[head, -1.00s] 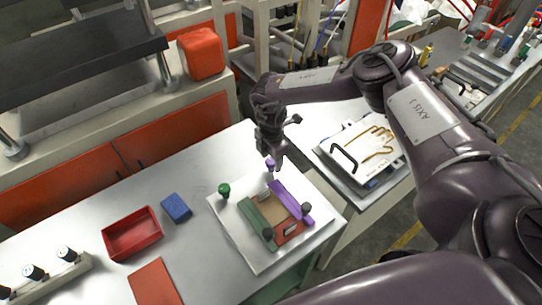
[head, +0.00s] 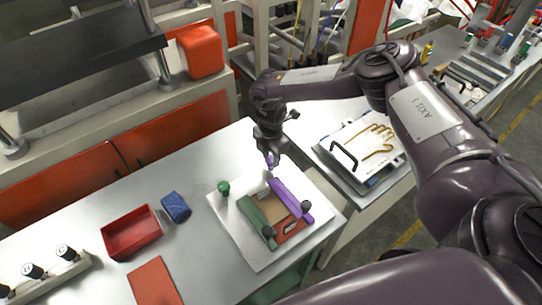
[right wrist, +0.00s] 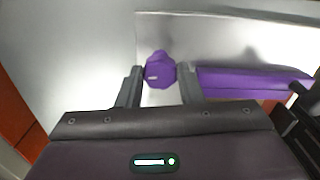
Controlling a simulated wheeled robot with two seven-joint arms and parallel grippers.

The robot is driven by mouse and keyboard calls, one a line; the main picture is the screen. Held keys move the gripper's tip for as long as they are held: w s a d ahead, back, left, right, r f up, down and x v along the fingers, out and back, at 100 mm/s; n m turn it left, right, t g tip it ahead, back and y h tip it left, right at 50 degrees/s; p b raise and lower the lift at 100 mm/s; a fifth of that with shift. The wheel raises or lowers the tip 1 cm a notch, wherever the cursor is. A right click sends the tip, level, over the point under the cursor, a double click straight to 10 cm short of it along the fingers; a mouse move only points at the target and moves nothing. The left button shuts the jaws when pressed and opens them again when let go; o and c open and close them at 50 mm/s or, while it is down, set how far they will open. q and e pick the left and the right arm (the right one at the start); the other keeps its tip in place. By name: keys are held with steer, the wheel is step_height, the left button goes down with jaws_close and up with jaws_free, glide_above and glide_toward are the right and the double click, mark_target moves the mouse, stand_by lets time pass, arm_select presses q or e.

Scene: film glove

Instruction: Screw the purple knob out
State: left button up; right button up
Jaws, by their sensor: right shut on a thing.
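The purple knob (head: 271,159) is at the back corner of the white board, at the tip of my right gripper (head: 270,154). In the right wrist view the purple knob (right wrist: 160,70) sits between the two dark fingers of my right gripper (right wrist: 160,84), which is shut on it. Whether the knob is still in its seat is hidden. A purple bar (head: 291,201) lies on the board beside it and also shows in the right wrist view (right wrist: 245,82). My left gripper is not in view.
The white board (head: 240,242) also carries a green knob (head: 223,187), a green bar (head: 256,222) and dark knobs. A red tray (head: 132,233), a blue block (head: 176,207) and a red plate (head: 154,283) lie to the left. A hand-outline panel (head: 362,150) stands right.

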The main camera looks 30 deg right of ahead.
steer(key=n+b, duration=0.1)
steer(key=n, duration=0.2)
steer(key=shift+f+n, duration=0.1)
steer(key=shift+n, duration=0.2)
steer(key=n+b, duration=0.2)
steer(key=n, duration=0.2)
steer(key=shift+n, duration=0.3)
steer(key=n+b, duration=0.2)
steer(key=n, duration=0.2)
steer(key=shift+n+b, duration=0.8)
steer(key=shift+n, duration=1.3)
steer(key=o, duration=1)
steer(key=shift+r, duration=0.25)
